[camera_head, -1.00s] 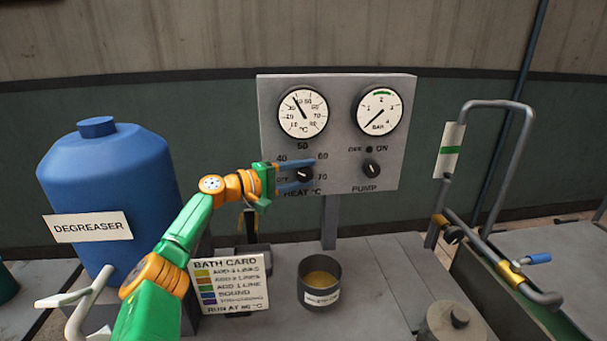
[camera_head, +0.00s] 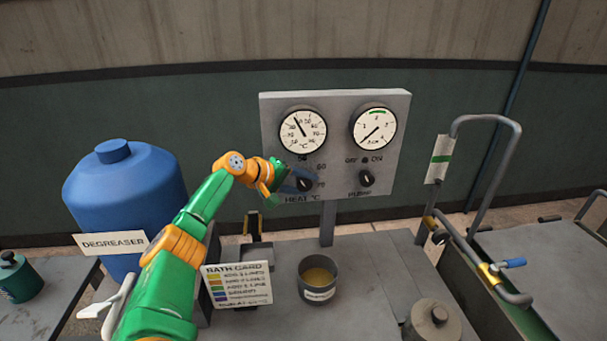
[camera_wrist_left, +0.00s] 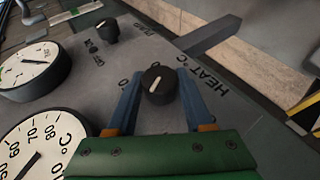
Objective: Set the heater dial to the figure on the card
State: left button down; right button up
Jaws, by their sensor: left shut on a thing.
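The heater dial is a black knob (camera_head: 304,184) with a white pointer line, low on the left of the grey panel (camera_head: 335,165), above the words HEAT °C. My left gripper (camera_head: 303,181) has its blue fingers around the knob and is shut on it. In the left wrist view the knob (camera_wrist_left: 159,86) sits between the two fingers (camera_wrist_left: 160,95). The gripper hides part of the dial's scale; 60 shows at its upper right. The bath card (camera_head: 238,286) stands on the bench at the front left; its bottom line is too blurred to read surely. My right gripper is not seen.
The pump knob (camera_head: 366,179) is right of the dial, below the bar gauge (camera_head: 374,130). A temperature gauge (camera_head: 302,131) is above the dial. A blue degreaser tank (camera_head: 125,195) stands left, a grey pot (camera_head: 319,291) in front, a bent pipe handle (camera_head: 519,160) right.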

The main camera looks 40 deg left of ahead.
aim_at(297, 184)
pick_arm(q)
jog(key=shift+f+g, duration=0.1)
jog(key=shift+g, duration=0.3)
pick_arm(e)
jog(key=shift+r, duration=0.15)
pick_arm(q)
jog(key=shift+c, duration=1.5)
grip_release()
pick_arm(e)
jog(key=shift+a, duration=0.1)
pick_arm(q)
jog(key=b+v, duration=0.4)
jog(key=v, duration=0.2)
jog(key=shift+s, duration=0.25)
jog(key=shift+s+r, duration=0.25)
jog(key=shift+s, duration=0.05)
jog(key=shift+r, duration=0.15)
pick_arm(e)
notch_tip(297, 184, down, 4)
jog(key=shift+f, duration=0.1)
pick_arm(q)
jog(key=shift+w+d, duration=0.1)
